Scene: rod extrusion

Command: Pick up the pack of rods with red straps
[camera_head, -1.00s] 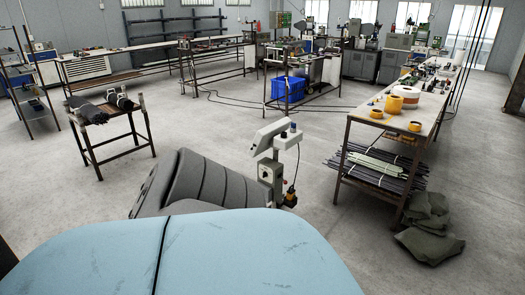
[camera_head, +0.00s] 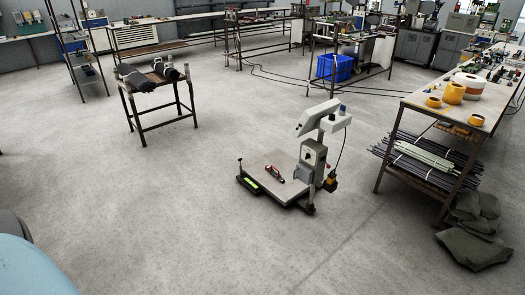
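Several long dark rods (camera_head: 400,150) lie on the lower shelf of the right workbench, some with pale straps. A lighter greenish bundle (camera_head: 427,158) lies among them. I cannot make out red straps on any of them. Neither of my grippers shows in the head view.
The right workbench (camera_head: 480,98) has orange and white rolls on top. Dark green sacks (camera_head: 475,240) lie by its leg. A platform scale (camera_head: 270,172), with a small red item on it, stands mid-floor. Open floor (camera_head: 140,220) lies in front.

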